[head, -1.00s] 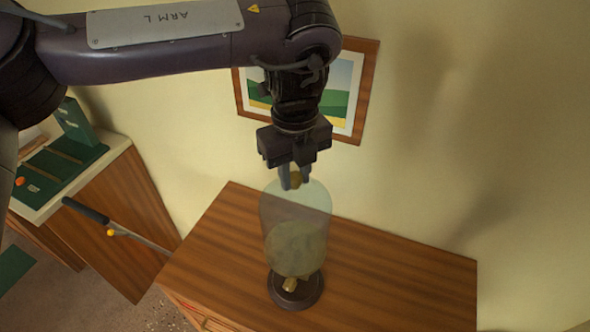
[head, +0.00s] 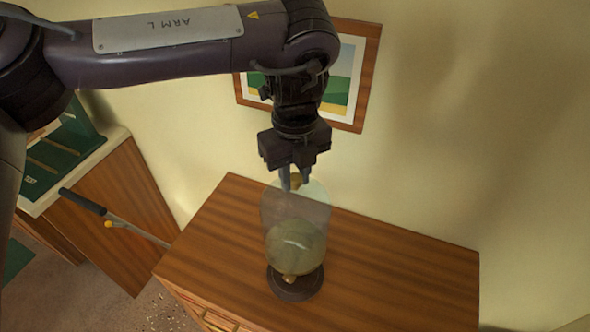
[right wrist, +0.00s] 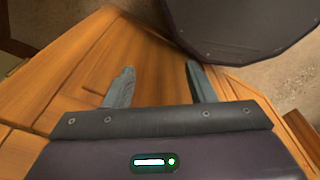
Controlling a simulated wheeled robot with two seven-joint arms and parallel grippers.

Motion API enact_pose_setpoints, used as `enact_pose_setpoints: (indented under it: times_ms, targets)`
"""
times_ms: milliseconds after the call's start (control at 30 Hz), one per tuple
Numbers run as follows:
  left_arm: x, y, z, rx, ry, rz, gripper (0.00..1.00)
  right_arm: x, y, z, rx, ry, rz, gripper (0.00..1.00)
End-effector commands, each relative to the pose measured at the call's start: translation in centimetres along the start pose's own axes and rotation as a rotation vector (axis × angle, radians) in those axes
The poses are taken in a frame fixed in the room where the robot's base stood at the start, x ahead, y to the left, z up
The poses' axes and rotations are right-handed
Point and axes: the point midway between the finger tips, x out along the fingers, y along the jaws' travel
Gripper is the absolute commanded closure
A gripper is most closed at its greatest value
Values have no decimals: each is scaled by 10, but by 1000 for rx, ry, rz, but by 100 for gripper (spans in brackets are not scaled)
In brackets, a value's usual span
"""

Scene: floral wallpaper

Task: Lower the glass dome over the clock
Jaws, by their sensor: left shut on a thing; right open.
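The clear glass dome (head: 278,210) hangs upright over the dresser top, with a brass-coloured knob (head: 296,180) at its top. My left gripper (head: 293,188) is shut on this knob from above. The clock (head: 296,242) shows through the glass, pale and rounded, on a dark round base (head: 296,288). A small brass part shows just below the dome's lower edge, above the base. The dome's rim looks apart from the base. My right gripper (right wrist: 160,86) is open in the right wrist view, with nothing between its fingers.
The wooden dresser top (head: 400,268) is clear on both sides of the base. A framed picture (head: 350,70) hangs on the wall behind my left arm. At left, a rod with a black grip (head: 84,202) sticks out near a cabinet (head: 115,215) with green trays.

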Motion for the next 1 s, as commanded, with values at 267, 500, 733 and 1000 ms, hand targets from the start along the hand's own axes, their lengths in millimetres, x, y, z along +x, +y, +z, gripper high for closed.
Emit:
enact_pose_setpoints:
  times_ms: [267, 500, 733, 1000]
  targets:
    - [1, 0, 0, 0, -1, -2, 100, 1, -1, 0, 0, 0, -1, 49]
    - [5, 0, 0, -1, 0, -1, 100, 4, 0, 0, 1, 0, -1, 49]
    - [17, 0, 0, -1, 0, -1, 100, 10, 0, 1, 1, 0, 0, 49]
    - [30, 0, 0, -1, 0, -1, 100, 18, 0, 2, 1, 0, 0, 49]
